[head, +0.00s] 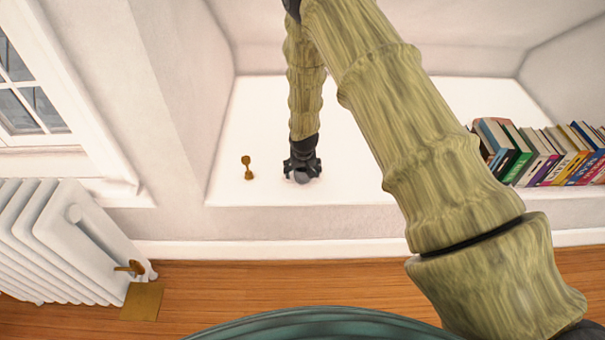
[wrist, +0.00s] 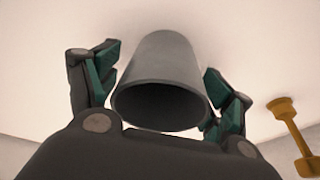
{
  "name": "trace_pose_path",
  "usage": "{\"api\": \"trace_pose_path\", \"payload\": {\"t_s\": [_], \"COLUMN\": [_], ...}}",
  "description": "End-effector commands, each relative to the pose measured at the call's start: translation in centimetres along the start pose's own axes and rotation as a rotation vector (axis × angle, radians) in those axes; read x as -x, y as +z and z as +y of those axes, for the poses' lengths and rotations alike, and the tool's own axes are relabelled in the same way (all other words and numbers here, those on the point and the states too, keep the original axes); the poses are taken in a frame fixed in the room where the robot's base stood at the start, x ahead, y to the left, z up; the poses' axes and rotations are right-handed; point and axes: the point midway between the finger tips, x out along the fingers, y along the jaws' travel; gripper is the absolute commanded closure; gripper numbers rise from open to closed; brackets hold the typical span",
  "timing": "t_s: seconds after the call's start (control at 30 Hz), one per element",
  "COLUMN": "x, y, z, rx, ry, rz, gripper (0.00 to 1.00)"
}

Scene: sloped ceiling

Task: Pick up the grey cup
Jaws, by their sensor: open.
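The grey cup (wrist: 160,75) is large in the wrist view, its dark round opening towards the camera. My gripper (wrist: 160,92) is open, with one finger on each side of the cup. The left finger stands a little apart from the cup; the right finger is very near its rim, and I cannot tell if it touches. In the head view my gripper (head: 302,172) is low over the white shelf surface (head: 260,120), and a small grey part of the cup (head: 301,179) shows below it. The rest of the cup is hidden there.
A small brass object (head: 247,168) stands on the shelf left of my gripper; it also shows at the right of the wrist view (wrist: 292,130). A row of books (head: 545,150) stands at the right. A white radiator (head: 70,240) is at the lower left. The shelf around the cup is mostly clear.

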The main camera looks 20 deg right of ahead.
Motion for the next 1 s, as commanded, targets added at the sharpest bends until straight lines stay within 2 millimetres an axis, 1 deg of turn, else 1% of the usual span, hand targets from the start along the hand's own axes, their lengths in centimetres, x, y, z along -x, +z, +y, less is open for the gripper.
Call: {"api": "trace_pose_path", "payload": {"t_s": [0.17, 0.2, 0.47, 0.83, 1.0], "x": [-0.1, -0.1, 0.0, 0.2, 1.5], "y": [0.0, 0.0, 0.0, -0.1, -0.6], "z": [0.0, 0.0, 0.0, 0.0, 0.0], "rx": [0.000, 0.000, 0.000, 0.000, -0.001], "ry": [0.000, 0.000, 0.000, 0.000, 0.000], "rz": [0.000, 0.000, 0.000, 0.001, 0.002], "gripper": [0.19, 0.21, 0.69, 0.69, 0.69]}}
